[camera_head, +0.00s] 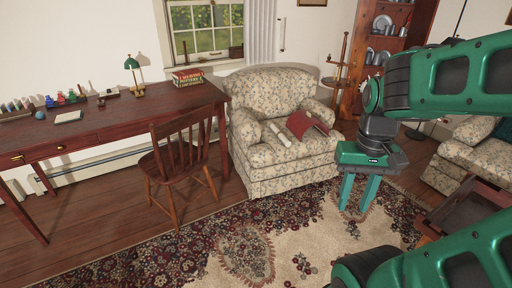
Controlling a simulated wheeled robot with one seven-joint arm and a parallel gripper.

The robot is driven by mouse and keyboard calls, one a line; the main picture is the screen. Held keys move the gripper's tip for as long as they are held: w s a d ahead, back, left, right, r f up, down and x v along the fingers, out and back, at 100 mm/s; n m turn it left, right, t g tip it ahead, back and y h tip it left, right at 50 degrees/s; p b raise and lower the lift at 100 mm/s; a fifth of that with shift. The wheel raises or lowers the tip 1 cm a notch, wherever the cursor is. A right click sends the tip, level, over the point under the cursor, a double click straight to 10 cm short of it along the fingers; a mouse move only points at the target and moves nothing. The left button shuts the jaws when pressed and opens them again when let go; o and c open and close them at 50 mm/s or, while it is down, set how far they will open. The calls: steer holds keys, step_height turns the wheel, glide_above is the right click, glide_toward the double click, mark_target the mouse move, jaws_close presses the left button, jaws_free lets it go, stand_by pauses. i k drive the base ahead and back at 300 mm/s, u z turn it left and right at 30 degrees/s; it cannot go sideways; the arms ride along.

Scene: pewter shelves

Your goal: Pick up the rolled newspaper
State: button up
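A pale rolled newspaper (279,134) seems to lie on the seat of the floral armchair (262,168), left of a dark red item. It is small in this view and its print cannot be made out. My gripper (355,209) is to the right of the armchair in the picture, pointing down. Its two green fingers are apart with nothing between them. It is apart from the newspaper.
A dark red item (302,122), perhaps a cushion, lies on the seat. A wooden chair (181,160) stands at the desk (110,115). A patterned rug (300,245) covers open floor in front. A floral sofa (466,160) and a dark wooden piece (465,208) are at right.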

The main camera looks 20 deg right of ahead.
mark_target(279, 133)
steer(key=z, duration=0.6)
steer(key=k, duration=0.1)
steer(key=u, duration=1.15)
steer(key=i, duration=1.15)
steer(key=z, duration=0.3)
steer(key=i, duration=1.1)
steer(key=z, duration=1.25)
steer(key=i, duration=0.95)
steer(key=z, duration=0.6)
